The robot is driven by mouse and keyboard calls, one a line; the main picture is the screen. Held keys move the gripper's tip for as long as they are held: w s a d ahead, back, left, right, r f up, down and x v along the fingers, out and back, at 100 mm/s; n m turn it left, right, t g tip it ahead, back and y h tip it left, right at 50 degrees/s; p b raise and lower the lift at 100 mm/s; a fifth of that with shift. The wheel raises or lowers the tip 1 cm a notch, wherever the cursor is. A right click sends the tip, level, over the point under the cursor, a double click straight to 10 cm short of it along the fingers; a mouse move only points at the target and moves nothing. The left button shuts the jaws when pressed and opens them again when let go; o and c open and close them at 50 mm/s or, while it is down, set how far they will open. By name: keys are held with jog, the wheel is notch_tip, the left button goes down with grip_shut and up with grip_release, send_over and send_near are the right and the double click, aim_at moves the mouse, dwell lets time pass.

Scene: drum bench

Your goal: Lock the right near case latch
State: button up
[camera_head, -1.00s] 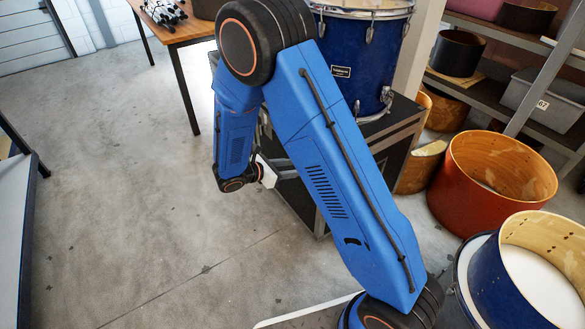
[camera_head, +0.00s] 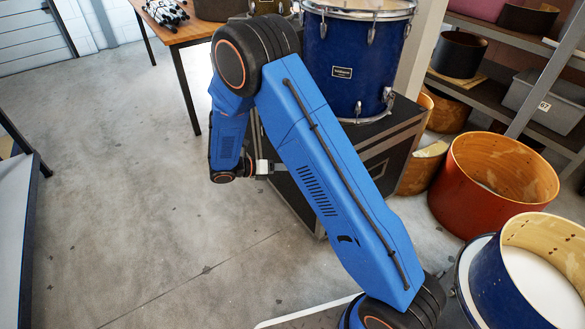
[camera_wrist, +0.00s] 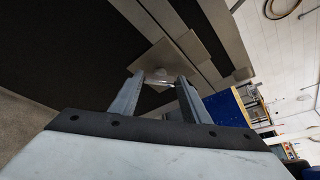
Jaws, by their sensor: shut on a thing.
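The black road case (camera_head: 388,150) with metal edges stands on the floor, mostly behind my arm. My gripper (camera_head: 280,166) is at its left face, and its fingertips are small and partly hidden there. In the wrist view, my gripper (camera_wrist: 160,84) has its two grey fingers up against the case, shut on the case latch. A pale latch plate (camera_wrist: 172,58) lies on the dark panel just past the fingertips. A small bright part of the latch (camera_wrist: 160,82) shows between the tips. Its exact turn is too small to tell.
A blue drum (camera_head: 350,62) stands on top of the case. A wooden table (camera_head: 180,32) is behind my arm. An orange drum shell (camera_head: 465,195) and a blue shell (camera_head: 490,280) are at the right.

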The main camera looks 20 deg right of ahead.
jog(key=shift+w+a+f+n+g+h, duration=0.15)
jog(key=shift+n+g+h, duration=0.3)
jog(key=shift+n, duration=0.8)
jog(key=shift+w+d+f+n+g+h, duration=0.1)
jog(key=shift+f+n+g+h, duration=0.15)
jog(key=shift+n+h, duration=0.7)
jog(key=shift+w+a+f+n+g+h, duration=0.1)
jog(key=shift+f+n+g+h, duration=0.15)
jog(key=shift+n, duration=1.35)
jog(key=o, duration=1)
jog(key=shift+o, duration=0.2)
jog(key=w+a, duration=0.1)
jog(key=a, duration=1.6)
jog(key=shift+w+a, duration=0.15)
jog(key=shift+a, duration=0.05)
